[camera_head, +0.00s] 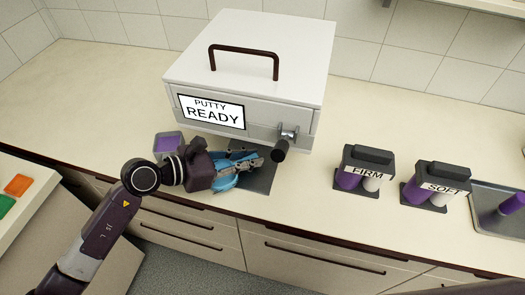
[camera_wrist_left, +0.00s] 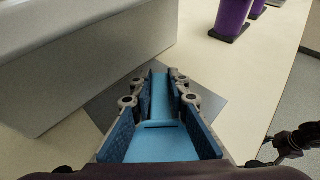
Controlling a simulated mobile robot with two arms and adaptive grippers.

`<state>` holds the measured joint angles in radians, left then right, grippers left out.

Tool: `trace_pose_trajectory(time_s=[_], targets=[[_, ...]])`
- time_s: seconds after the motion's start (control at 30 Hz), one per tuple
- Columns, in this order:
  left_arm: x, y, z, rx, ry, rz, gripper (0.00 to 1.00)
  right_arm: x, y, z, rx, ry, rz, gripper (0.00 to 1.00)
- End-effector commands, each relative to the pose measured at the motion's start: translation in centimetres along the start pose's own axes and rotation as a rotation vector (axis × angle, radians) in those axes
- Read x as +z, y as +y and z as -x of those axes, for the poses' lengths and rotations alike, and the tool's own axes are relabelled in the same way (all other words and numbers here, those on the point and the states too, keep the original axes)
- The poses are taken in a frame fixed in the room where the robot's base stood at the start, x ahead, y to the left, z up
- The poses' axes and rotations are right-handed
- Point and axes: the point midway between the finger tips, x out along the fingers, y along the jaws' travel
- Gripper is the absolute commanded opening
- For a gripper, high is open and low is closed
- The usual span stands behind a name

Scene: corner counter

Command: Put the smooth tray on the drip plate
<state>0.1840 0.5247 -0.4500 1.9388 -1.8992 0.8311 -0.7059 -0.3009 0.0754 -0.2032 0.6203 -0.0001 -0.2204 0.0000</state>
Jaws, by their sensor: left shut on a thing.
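My left gripper (camera_head: 250,165) is shut on a light blue tray (camera_wrist_left: 158,142), a smooth flat piece that lies between the blue finger pads in the left wrist view. In the head view the fingers and wrist hide most of the tray. The drip plate (camera_head: 263,180) is a dark grey plate on the counter in front of the white press. The fingers and tray are over the plate, which also shows in the left wrist view (camera_wrist_left: 208,105). Whether the tray touches the plate cannot be told. A dark jointed part (camera_wrist_left: 292,143), perhaps my right gripper, shows at the lower right.
The white press (camera_head: 205,75) labelled "PUTTY READY" stands just behind, its dark handle (camera_head: 281,150) jutting out near the plate. A grey tray with purple putty (camera_head: 167,144) is left. FIRM (camera_head: 366,170) and SOFT (camera_head: 437,184) holders stand right. Counter between is clear.

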Motion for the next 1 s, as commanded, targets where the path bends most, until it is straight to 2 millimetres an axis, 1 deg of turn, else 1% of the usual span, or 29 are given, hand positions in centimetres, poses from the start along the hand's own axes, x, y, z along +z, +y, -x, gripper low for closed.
trace_pose_trajectory(time_s=[0.07, 0.23, 0.27, 0.3, 0.33, 0.67, 0.77, 0.8, 0.93, 1.0], targets=[[0.6, 0.0, -0.8, -0.001, -0.003, -0.001, 0.0, 0.0, 0.3, 0.3, 0.003, -0.001, 0.0, 0.68], [1.9, -0.1, -3.7, -0.002, -0.005, 0.0, 0.0, 0.1, 0.5, 0.8, 0.006, -0.002, -0.001, 0.68], [0.9, 0.0, -4.0, -0.001, -0.001, 0.002, 0.0, 0.1, 0.5, 0.0, 0.006, -0.001, -0.001, 0.68], [0.2, 0.0, -4.1, 0.0, 0.0, 0.001, 0.0, 0.2, 0.5, -0.6, 0.006, -0.001, -0.001, 0.68], [0.1, 0.0, -4.1, 0.0, 0.0, 0.0, 0.0, 0.2, 0.5, -0.7, 0.006, -0.001, -0.002, 0.68], [0.1, 0.0, -4.1, 0.001, -0.001, -0.001, 0.0, 0.2, 0.8, -0.7, 0.01, -0.002, -0.001, 0.68], [-0.2, 0.0, -4.2, 0.0, 0.0, -0.001, 0.0, 0.2, 0.8, -1.0, 0.01, -0.002, -0.001, 0.68], [-0.2, 0.0, -4.2, 0.0, 0.0, -0.001, 0.17, 0.2, 0.8, -0.9, 0.01, -0.002, -0.001, 0.68], [-0.2, 0.0, -4.2, 0.0, 0.0, 0.0, 0.32, 0.2, 0.8, -0.9, 0.009, -0.001, -0.001, 0.68], [-0.2, 0.0, -4.2, 0.0, 0.0, 0.0, 0.33, 0.2, 0.8, -0.9, 0.009, -0.001, -0.001, 0.68]])
